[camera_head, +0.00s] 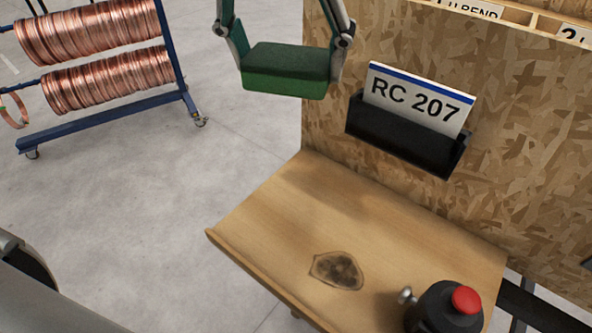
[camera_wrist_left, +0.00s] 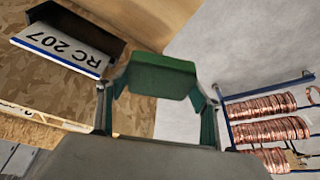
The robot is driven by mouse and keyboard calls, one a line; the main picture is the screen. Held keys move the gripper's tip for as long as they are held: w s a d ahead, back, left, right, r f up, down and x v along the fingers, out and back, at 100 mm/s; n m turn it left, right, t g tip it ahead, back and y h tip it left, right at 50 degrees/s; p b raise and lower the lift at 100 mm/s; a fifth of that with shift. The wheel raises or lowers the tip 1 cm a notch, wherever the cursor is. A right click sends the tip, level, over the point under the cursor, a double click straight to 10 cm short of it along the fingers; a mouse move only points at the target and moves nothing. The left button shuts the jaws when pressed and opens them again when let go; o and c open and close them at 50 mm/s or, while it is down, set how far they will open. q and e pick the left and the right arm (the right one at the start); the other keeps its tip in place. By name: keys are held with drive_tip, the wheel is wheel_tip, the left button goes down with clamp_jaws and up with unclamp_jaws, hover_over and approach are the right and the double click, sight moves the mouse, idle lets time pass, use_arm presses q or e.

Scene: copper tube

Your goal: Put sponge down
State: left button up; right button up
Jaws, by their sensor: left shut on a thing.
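A dark green sponge (camera_head: 286,70) is held in the air by my left gripper (camera_head: 285,45), in the upper middle of the head view. The gripper's two fingers press on its two ends. The sponge also shows between the fingertips in the left wrist view (camera_wrist_left: 162,76). In the head view it appears above and behind the wooden shelf (camera_head: 290,190), apart from it. A dark brown stain (camera_head: 338,270) marks the shelf's surface. My right gripper is not seen in either view.
A black holder (camera_head: 400,140) with a white card reading RC 207 (camera_head: 418,98) is fixed to the chipboard panel (camera_head: 530,160). A black object with a red button (camera_head: 466,299) stands at the shelf's front right. A blue rack with copper coils (camera_head: 100,78) stands on the floor at left. The shelf's left part is clear.

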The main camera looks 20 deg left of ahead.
use_arm(q)
drive_tip(key=shift+d+f, duration=0.1)
drive_tip(key=shift+f, duration=0.15)
wheel_tip(320, 180, down, 6)
drive_tip(key=r+b, duration=0.1)
drive_tip(key=b, duration=0.3)
hover_over(294, 187)
drive_tip(key=s, duration=0.1)
drive_tip(key=f, duration=0.9)
drive_tip(key=shift+s+f, duration=0.15)
drive_tip(key=shift+s, duration=0.05)
drive_tip(key=shift+f, duration=0.45)
wheel_tip(294, 187, down, 4)
drive_tip(key=shift+f+b, duration=0.1)
drive_tip(key=shift+b, duration=0.5)
drive_tip(key=shift+f, duration=0.1)
drive_tip(key=o, duration=0.9)
drive_tip(key=shift+c, duration=0.2)
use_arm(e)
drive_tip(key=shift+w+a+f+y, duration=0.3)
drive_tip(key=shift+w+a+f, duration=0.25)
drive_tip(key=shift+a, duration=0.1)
